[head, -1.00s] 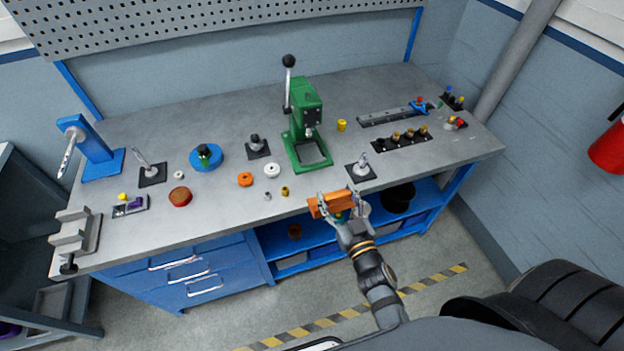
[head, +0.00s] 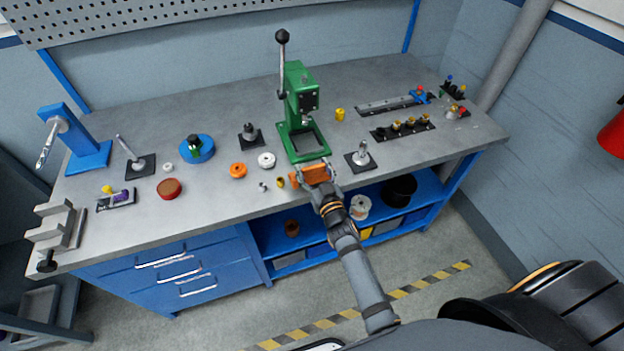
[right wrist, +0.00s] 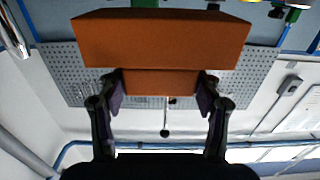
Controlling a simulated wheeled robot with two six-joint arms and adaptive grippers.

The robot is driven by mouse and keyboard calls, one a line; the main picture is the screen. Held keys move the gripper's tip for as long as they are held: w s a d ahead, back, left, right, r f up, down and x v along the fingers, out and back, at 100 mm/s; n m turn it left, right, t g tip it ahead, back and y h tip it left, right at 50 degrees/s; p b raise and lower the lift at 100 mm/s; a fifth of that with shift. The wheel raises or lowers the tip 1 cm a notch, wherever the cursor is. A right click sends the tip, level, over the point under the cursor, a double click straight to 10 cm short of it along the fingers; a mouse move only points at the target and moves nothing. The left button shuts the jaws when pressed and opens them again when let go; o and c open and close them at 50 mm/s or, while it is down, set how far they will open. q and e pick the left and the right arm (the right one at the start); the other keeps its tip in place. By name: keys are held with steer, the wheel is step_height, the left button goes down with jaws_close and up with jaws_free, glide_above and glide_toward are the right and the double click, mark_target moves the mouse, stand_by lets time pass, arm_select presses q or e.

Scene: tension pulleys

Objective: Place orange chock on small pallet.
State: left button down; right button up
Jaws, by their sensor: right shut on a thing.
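The orange chock (head: 309,174) is a block held at the bench's front edge, just in front of the green press. My right gripper (head: 318,182) is shut on it. In the right wrist view the chock (right wrist: 160,38) spans the top middle, with the two fingers of the gripper (right wrist: 160,88) against the sides of its narrower part. I cannot pick out a small pallet for certain in either view. My left gripper is not in view.
The green press (head: 300,110) stands behind the chock. A lever on a black base (head: 361,158) stands to the right. Brass bits (head: 280,182) and white (head: 266,160) and orange (head: 238,170) rings lie left on the grey bench (head: 225,215). A blue shelf (head: 275,240) is below.

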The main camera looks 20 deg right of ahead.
mark_target(314, 180)
steer(key=f+b, duration=0.3)
steer(key=f, duration=0.1)
steer(key=shift+w+f+b, duration=0.1)
steer(key=shift+w+b, duration=0.3)
steer(key=shift+r, duration=0.2)
steer(key=shift+f, duration=0.1)
steer(key=o, duration=1.3)
steer(key=shift+f, duration=0.1)
steer(key=shift+o, duration=0.2)
steer(key=shift+r, duration=0.2)
steer(key=s+p, duration=0.2)
steer(key=s, duration=1)
steer(key=shift+d, duration=0.15)
